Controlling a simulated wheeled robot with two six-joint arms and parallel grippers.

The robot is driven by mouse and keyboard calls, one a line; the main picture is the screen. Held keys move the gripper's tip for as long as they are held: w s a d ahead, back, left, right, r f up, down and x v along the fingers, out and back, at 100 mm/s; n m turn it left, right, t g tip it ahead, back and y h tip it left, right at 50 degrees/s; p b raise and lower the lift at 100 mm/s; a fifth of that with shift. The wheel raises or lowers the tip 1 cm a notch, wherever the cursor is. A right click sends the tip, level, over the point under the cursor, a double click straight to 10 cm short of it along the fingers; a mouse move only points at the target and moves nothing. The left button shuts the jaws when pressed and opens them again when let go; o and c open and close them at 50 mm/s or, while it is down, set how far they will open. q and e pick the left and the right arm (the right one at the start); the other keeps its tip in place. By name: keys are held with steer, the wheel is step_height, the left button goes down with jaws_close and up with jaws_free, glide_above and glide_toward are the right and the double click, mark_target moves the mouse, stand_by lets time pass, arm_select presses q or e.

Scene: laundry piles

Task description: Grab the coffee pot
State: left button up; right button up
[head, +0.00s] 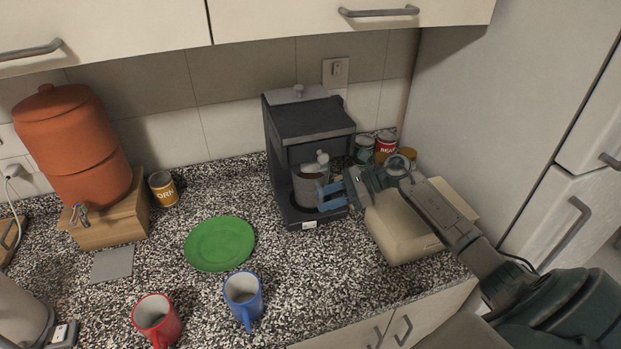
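The coffee pot (308,184) is grey with a pale lid knob. It stands inside the dark coffee maker (310,122), against the wall at the back of the counter. My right gripper (322,198) reaches in from the right, with its blue fingers at the pot's right front side. A gap shows between the fingers, so it looks open. The fingers overlap the pot in the picture; whether they touch it is unclear. The pot's handle is not clearly visible. My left gripper is not in view.
A beige box (400,232) lies under my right forearm, with cans (385,146) behind it. A green plate (219,244), a red mug (157,319) and a blue mug (243,297) stand in front. A clay dispenser (75,140) is at left. Cabinets overhang the counter.

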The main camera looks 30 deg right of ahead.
steer(key=shift+a+f, duration=0.15)
steer(key=shift+a, duration=0.05)
steer(key=shift+c, duration=0.3)
steer(key=c, duration=0.7)
jaws_close()
steer(key=shift+w, duration=0.1)
